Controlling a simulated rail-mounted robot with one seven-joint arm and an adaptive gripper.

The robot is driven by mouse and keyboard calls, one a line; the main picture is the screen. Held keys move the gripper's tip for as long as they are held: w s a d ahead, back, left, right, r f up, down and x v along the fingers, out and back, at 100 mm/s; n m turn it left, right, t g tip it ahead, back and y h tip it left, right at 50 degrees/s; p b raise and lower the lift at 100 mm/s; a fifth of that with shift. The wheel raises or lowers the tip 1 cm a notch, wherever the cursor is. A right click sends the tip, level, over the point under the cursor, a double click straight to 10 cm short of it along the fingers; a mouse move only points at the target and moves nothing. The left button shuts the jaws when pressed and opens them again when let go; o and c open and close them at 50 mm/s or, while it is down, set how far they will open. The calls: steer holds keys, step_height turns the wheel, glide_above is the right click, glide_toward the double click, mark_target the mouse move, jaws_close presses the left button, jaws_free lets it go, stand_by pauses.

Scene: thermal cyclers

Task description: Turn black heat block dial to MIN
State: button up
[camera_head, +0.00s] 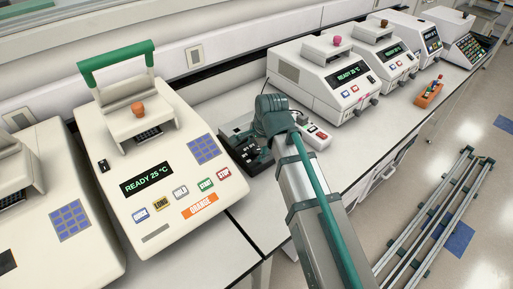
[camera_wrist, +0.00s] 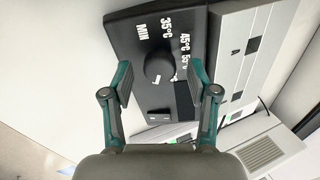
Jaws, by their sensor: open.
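The black heat block (camera_wrist: 125,28) fills the upper middle of the wrist view. Its round black dial (camera_wrist: 158,66) has white labels around it, with MIN at upper left, then 35°C, 45°C and a further one. My gripper (camera_wrist: 160,80) is open, with one finger on each side of the dial and no visible contact. In the head view the black heat block (camera_head: 235,134) is partly hidden behind my arm and gripper (camera_head: 252,143).
A white device with red and green buttons (camera_head: 316,136) sits just right of the block. A large cycler with a green handle (camera_head: 120,60) stands to the left. More white cyclers (camera_head: 335,75) line the bench to the right. An orange rack (camera_head: 429,95) stands near the bench edge.

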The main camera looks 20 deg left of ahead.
steer(key=shift+w+a+f, duration=0.15)
steer(key=shift+f, duration=0.5)
jaws_close()
